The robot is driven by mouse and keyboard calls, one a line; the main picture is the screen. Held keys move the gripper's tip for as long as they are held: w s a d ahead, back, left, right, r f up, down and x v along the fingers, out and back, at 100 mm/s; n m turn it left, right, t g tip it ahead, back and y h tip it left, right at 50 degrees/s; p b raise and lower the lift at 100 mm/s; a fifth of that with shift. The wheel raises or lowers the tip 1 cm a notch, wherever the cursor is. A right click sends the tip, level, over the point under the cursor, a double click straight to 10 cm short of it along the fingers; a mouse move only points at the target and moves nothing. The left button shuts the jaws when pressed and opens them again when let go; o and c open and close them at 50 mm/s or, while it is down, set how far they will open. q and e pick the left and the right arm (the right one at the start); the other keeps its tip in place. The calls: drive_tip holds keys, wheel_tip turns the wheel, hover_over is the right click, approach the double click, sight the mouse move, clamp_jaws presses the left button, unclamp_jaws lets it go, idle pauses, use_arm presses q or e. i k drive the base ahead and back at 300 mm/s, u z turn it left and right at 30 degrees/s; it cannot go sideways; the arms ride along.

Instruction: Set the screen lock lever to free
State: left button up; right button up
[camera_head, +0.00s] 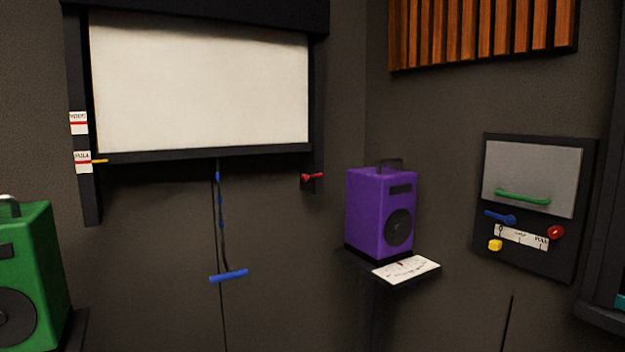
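The projector screen (200,85) hangs on the wall at the left, with its pale sheet pulled down inside a dark frame. A small red lever (313,177) sits on the right post of that frame, just below the screen's lower bar. It looks like the screen lock lever and lies nearly level; its markings are too small to read. A blue pull handle (229,276) hangs on a cord below the screen. A yellow pointer (99,161) on the lower bar's left end is beside the lower white label (83,162). Neither of my grippers is in view.
A purple speaker (380,210) stands on a small shelf (352,258) right of the screen. A green speaker (35,265) is at the lower left. A wall panel (487,235) with a green handle and several coloured controls is at the right. Wooden slats (480,30) hang above.

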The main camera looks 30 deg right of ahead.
sight(303, 178)
drive_tip(key=z, duration=0.45)
drive_tip(key=i, duration=1.65)
drive_tip(key=z, duration=0.75)
